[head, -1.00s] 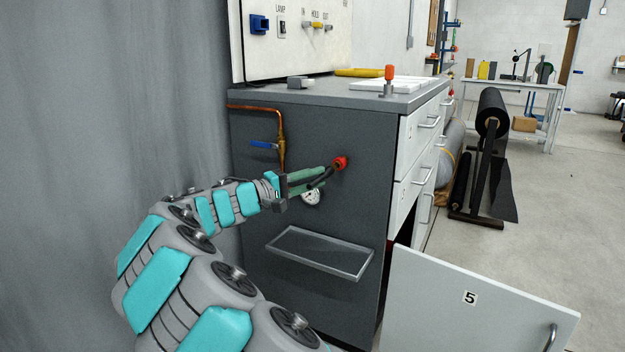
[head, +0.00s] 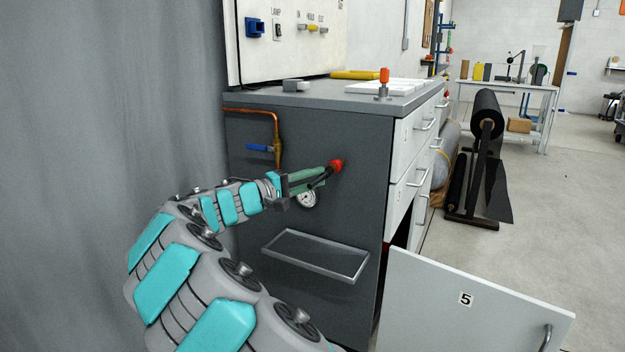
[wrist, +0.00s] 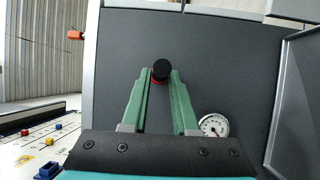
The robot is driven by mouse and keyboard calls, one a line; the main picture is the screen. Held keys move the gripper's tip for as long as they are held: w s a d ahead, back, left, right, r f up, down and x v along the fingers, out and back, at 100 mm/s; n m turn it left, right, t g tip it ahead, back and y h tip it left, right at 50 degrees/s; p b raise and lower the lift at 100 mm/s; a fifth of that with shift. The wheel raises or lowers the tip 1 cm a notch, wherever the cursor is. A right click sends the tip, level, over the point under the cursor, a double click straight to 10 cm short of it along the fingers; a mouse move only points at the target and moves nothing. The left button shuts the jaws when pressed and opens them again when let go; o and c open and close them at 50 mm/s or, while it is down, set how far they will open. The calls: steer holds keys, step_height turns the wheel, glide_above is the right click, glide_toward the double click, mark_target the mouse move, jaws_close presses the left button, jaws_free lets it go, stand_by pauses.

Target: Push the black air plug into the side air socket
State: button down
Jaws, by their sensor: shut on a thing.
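The side air socket (head: 336,166) is red and sits on the dark side wall of the cabinet. My gripper (head: 323,175) has long green fingers that reach to the socket. It is shut on the black air plug (wrist: 161,68), which shows end-on as a black disc between the fingertips in the wrist view. A red edge of the socket shows right behind the plug there. The plug lies at the socket's mouth and looks in line with it. Fingers and plug hide the mouth, so I cannot tell how deep the plug sits.
A round gauge (head: 306,198) is just below the fingers. A copper pipe (head: 277,130) with a blue valve handle (head: 259,148) runs up left. A metal-framed shelf (head: 315,256) juts out below. The open door marked 5 (head: 480,300) stands at lower right.

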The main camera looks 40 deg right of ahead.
steer(key=c, duration=0.6)
jaws_free()
steer(key=shift+d, duration=0.1)
